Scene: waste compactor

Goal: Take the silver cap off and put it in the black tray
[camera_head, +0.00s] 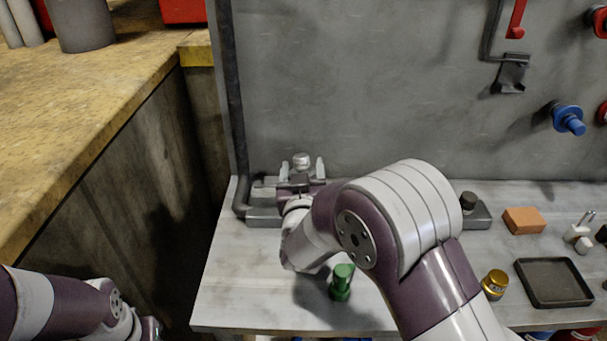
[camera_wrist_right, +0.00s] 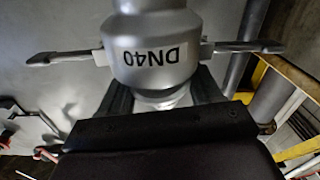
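The silver cap (camera_head: 301,160) sits upright on a grey fitting at the back left of the bench, with a grey lever standing at each side. In the right wrist view the silver cap (camera_wrist_right: 155,55) is large, marked DN40, with its levers out to both sides. My right gripper (camera_wrist_right: 161,88) has its two dark fingers apart, one at each side of the cap's lower part; whether they touch it is unclear. In the head view my right arm partly hides the gripper. The black tray (camera_head: 553,279) is empty at the right. My left gripper (camera_head: 150,328) barely shows at lower left.
A green fitting (camera_head: 342,281) stands under my right arm. A gold fitting (camera_head: 494,284) stands left of the tray; an orange block (camera_head: 523,220) lies behind. A grey pipe (camera_head: 236,120) rises left of the cap. The tray's inside is clear.

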